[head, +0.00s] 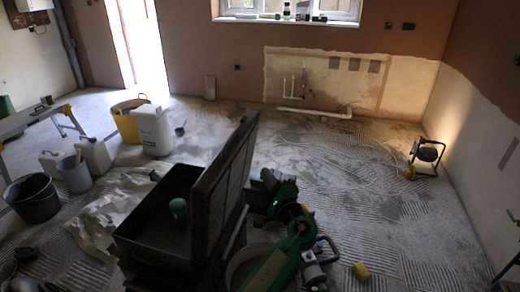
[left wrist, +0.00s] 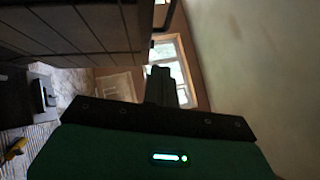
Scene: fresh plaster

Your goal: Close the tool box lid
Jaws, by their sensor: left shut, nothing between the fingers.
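The dark tool box (head: 150,235) stands on the floor left of centre in the head view. Its lid (head: 222,185) is open, standing up steeply with a slight lean to the right. My left gripper (head: 266,180) is just right of the lid's outer face, with its fingers shut and empty. Whether it touches the lid cannot be told. In the left wrist view the ribbed lid (left wrist: 75,25) fills the upper left, and the shut fingers (left wrist: 160,85) show beside it. My right gripper is not in view.
A green round item (head: 179,210) is in the box. Crumpled pale sheeting (head: 105,210) lies left of it. A lit work lamp (head: 427,155) stands at right. A yellow item (head: 361,271) lies on otherwise open floor.

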